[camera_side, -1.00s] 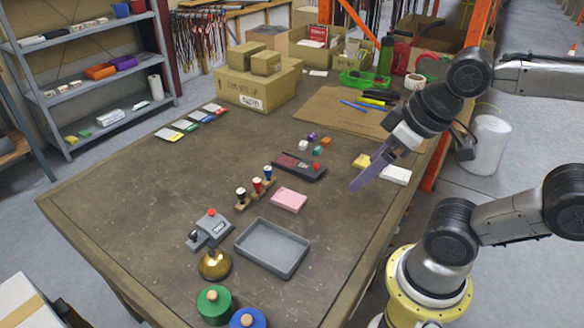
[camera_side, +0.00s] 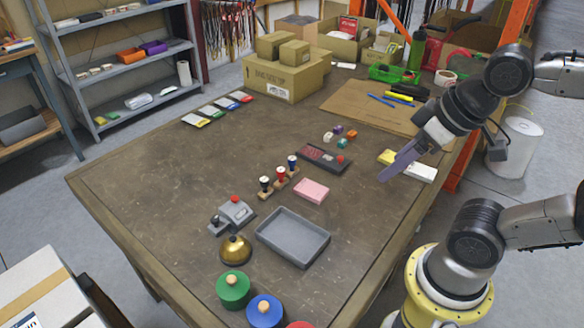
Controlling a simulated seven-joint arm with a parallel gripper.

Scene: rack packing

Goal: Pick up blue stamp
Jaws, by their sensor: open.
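A blue stamp (camera_side: 292,162) stands upright at the right end of a small wooden rack (camera_side: 279,188) on the table. A red stamp (camera_side: 281,174) and a black stamp (camera_side: 265,183) stand in the same rack, to its left. My gripper (camera_side: 388,170) is open, with no object visible between its purple-grey fingers. It is in the air over the right side of the table, well to the right of the rack and apart from it. The gap between the fingers is hard to see at this angle.
A dark tray (camera_side: 345,169) and a pink block (camera_side: 312,190) lie between rack and gripper. A grey tray (camera_side: 322,246), grey device (camera_side: 231,215), brass bell (camera_side: 235,250) and knobbed green (camera_side: 233,291) and blue (camera_side: 264,314) round pieces stand nearer.

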